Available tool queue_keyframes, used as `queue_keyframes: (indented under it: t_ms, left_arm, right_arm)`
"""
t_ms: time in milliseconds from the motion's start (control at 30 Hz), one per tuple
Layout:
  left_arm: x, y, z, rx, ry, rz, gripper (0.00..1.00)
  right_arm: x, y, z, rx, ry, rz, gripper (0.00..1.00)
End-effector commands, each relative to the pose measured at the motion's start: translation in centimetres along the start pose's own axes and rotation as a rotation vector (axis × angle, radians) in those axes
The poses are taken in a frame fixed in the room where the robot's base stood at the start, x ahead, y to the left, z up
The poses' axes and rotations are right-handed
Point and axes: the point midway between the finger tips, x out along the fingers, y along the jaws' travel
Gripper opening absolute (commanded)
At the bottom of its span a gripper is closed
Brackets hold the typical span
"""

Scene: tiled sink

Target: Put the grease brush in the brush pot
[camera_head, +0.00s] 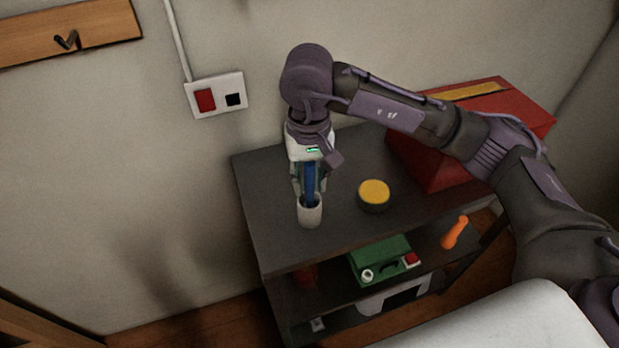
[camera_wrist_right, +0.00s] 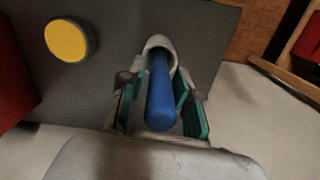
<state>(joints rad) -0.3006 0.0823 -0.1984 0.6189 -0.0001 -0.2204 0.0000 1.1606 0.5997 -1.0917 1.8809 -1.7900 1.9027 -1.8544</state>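The grease brush (camera_head: 310,186) shows as a blue handle standing upright, its lower end inside the pale brush pot (camera_head: 310,216) near the left front edge of the shelf top. Its bristles are hidden. My right gripper (camera_head: 310,192) points down over the pot, with one finger on each side of the handle. In the right wrist view the blue handle (camera_wrist_right: 161,95) runs into the pot mouth (camera_wrist_right: 159,42). The teal finger pads stand apart from the handle, with a gap visible, so the gripper looks open. My left gripper is not in view.
A round tin with a yellow top (camera_head: 374,194) stands right of the pot. A red box (camera_head: 430,160) lies behind it. A green case (camera_head: 383,260) and an orange object (camera_head: 455,232) are on the shelf below. The wall with a socket plate (camera_head: 215,95) is to the left.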

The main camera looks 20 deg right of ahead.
Motion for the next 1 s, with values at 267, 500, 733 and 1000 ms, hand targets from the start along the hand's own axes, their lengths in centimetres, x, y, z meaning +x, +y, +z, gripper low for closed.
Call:
queue_keyframes:
  t_ms: [267,500,733,1000]
  left_arm:
    - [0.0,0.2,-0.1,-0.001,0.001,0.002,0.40]
    - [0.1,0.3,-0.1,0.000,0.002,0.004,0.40]
    - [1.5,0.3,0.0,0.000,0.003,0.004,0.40]
    - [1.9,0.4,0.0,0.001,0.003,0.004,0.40]
  right_arm:
    - [0.0,0.0,0.0,0.000,0.000,0.000,0.46]
    - [-1.1,-0.1,-0.1,0.000,0.004,-0.003,0.46]
    - [-6.2,-0.1,-0.1,0.000,0.007,-0.002,0.46]
    - [-10.9,0.0,-0.1,0.001,0.004,0.000,0.46]
